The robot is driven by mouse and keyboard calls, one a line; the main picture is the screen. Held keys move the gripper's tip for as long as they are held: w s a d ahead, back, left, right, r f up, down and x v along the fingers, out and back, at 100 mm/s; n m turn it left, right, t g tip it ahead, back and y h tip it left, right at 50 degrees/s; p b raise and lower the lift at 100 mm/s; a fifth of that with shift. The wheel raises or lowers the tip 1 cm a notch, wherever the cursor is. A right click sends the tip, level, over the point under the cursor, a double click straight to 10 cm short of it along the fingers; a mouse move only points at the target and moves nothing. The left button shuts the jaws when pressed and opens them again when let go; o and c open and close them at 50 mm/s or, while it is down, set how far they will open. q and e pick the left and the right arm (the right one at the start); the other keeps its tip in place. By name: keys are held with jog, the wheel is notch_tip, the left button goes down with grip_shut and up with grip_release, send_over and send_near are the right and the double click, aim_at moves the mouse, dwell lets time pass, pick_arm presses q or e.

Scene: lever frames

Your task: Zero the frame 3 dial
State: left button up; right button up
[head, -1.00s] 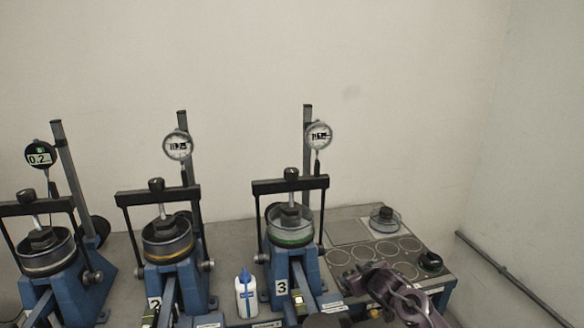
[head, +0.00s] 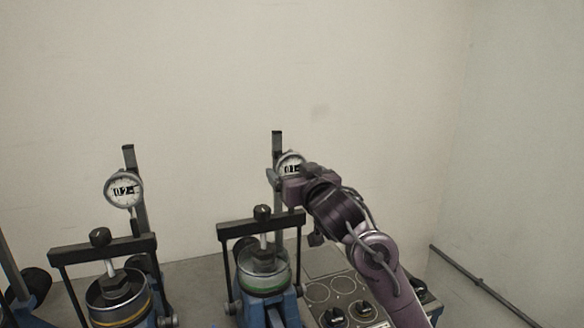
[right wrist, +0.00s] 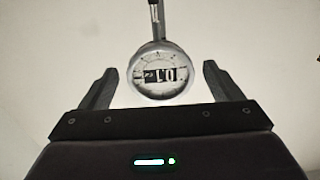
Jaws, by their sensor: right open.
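The frame 3 dial (head: 291,160) is a round, pale-faced gauge on the post of the right-hand frame in the head view. My right gripper (head: 282,180) is in front of it and hides its lower part. In the right wrist view the dial (right wrist: 160,72) sits between my two spread fingers, with a gap on each side. Its dark readout shows digits that look like 0.1, hard to read at this angle. The stem rises from the dial to the top edge. My right gripper is open and holds nothing. My left gripper is not seen.
Frame 3 (head: 264,271) has a green-ringed cell and a black crossbar just below my right arm. Another frame (head: 118,299) with its own dial (head: 123,189) stands to the left. Black-knobbed items (head: 334,316) sit at lower right. The wall behind is bare.

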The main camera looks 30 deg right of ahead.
jog(key=shift+x, duration=1.05)
jog(key=c, duration=1)
jog(key=m+p, duration=0.2)
jog(key=shift+a+r+m, duration=0.1)
jog(key=shift+r+m, duration=0.05)
jog(key=shift+m, duration=0.25)
jog(key=shift+m+p, duration=0.6)
jog(key=shift+m, duration=0.3)
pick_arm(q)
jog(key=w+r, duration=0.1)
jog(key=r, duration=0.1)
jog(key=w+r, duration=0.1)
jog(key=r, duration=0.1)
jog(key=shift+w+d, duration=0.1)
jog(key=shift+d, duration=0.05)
pick_arm(e)
jog(key=shift+m, duration=0.5)
